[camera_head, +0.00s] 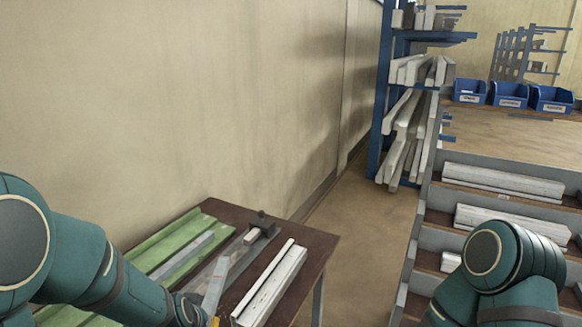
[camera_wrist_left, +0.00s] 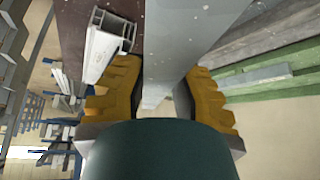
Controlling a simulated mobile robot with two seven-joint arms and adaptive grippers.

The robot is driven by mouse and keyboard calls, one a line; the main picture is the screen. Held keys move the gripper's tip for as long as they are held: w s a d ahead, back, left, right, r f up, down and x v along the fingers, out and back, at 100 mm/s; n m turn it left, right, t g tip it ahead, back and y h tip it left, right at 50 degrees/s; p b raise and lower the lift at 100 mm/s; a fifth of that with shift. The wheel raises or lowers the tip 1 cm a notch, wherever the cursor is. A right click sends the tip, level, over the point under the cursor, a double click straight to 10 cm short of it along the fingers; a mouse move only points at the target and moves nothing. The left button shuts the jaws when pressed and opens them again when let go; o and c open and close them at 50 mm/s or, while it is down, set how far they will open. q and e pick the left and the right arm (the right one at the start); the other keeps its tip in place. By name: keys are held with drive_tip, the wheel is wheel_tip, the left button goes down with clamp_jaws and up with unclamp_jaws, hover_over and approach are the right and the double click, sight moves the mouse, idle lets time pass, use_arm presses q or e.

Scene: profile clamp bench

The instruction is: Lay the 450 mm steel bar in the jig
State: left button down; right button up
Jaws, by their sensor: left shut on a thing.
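My left gripper (camera_wrist_left: 163,85) is shut on a grey steel bar (camera_wrist_left: 185,35), which runs between its orange fingers and out of the top of the wrist view. In the head view the bar (camera_head: 216,284) stands out tilted from the gripper, above the bench; the gripper is mostly hidden at the bottom edge. Behind it on the bench lies a long grey rail with a dark clamp-like block (camera_head: 263,220) at its far end, perhaps the jig. Whether the bar touches it I cannot tell. My right gripper is out of view; only its arm shows.
A white profile (camera_head: 268,286) lies on the dark bench (camera_head: 317,245) right of the rail. A green channel (camera_head: 155,245) and another grey bar (camera_head: 184,254) lie left. A compartmented rack (camera_head: 425,222) with white profiles stands right, beyond an open floor gap.

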use_arm(q)
drive_tip(key=shift+s+d+f, duration=0.1)
drive_tip(key=shift+s+d, duration=0.15)
drive_tip(key=shift+d, duration=0.35)
drive_tip(key=shift+s+d+f, duration=0.1)
drive_tip(key=shift+s+d, duration=0.15)
drive_tip(key=shift+d, duration=0.35)
drive_tip(key=shift+w+d+f, duration=0.1)
drive_tip(key=shift+f, duration=0.15)
drive_tip(key=shift+a+r, duration=0.2)
drive_tip(key=shift+r, duration=0.2)
